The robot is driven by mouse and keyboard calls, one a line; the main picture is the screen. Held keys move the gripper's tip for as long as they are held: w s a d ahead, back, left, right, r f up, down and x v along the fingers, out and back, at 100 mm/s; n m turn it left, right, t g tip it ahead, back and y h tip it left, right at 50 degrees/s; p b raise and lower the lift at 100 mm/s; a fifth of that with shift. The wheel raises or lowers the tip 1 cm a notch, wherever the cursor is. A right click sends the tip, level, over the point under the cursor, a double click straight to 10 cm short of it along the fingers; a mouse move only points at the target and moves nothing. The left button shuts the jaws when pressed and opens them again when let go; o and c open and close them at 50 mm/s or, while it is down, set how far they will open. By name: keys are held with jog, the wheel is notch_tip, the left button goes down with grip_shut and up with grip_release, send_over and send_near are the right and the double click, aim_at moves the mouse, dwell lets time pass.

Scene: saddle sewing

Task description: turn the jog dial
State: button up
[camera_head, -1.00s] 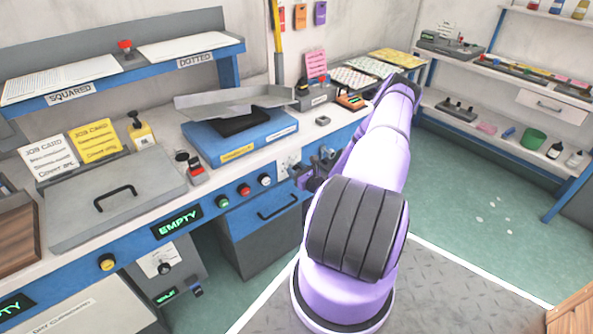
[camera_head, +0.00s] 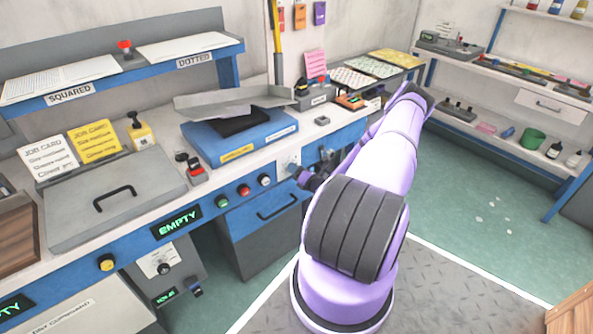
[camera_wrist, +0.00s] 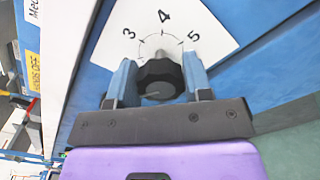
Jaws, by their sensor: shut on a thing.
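The jog dial (camera_wrist: 159,80) is a black knob in the wrist view, in front of a white plate (camera_wrist: 205,22) marked 3, 4 and 5. My gripper (camera_wrist: 160,82) has a blue finger on each side of the dial and is shut on it. In the head view my gripper (camera_head: 306,176) is at the bench front, mostly hidden by my purple arm. The white dial plate (camera_head: 289,163) shows just to its left there.
The bench front carries a red button (camera_head: 244,191) and a drawer handle (camera_head: 277,207) close by. A blue press (camera_head: 240,142) stands on the bench above.

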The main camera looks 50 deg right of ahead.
jog(key=shift+m, duration=0.7)
jog(key=o, duration=0.9)
jog(key=v, duration=1)
jog(key=shift+s, duration=0.4)
